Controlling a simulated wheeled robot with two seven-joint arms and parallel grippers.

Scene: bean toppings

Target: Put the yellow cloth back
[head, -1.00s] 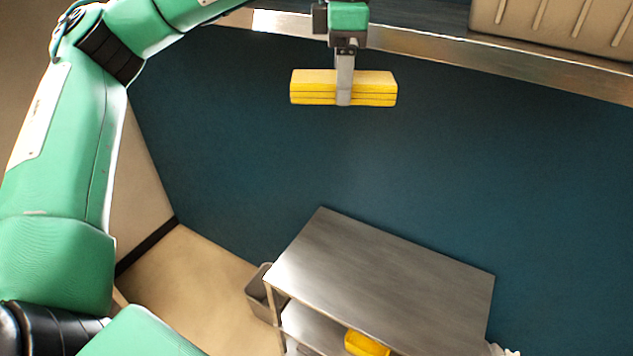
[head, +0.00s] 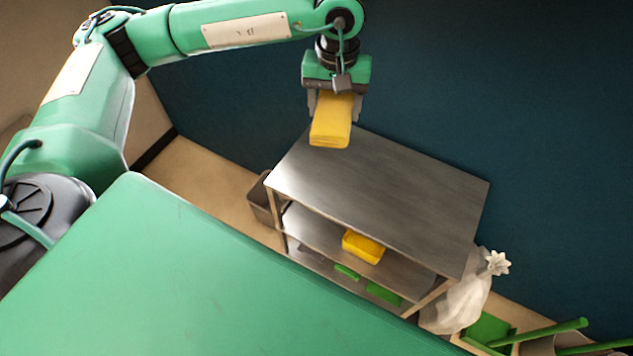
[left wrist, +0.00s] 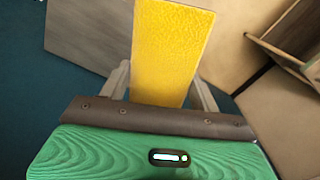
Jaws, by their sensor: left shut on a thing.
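The folded yellow cloth (head: 331,124) is held in my left gripper (head: 335,105), which is shut on it. In the head view the cloth hangs in the air over the far left corner of the steel table. It sticks out past the fingertips. In the left wrist view the cloth (left wrist: 170,50) lies between the two fingers and points away from the gripper (left wrist: 165,90). The steel table (head: 390,190) has a bare top in the head view. My right gripper does not show.
A yellow container (head: 363,247) and green items (head: 383,293) sit on the table's lower shelves. A grey bin (head: 260,198) stands left of the table. A white bag (head: 462,303) and a green dustpan-like thing (head: 488,330) are at its right. A blue wall rises behind.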

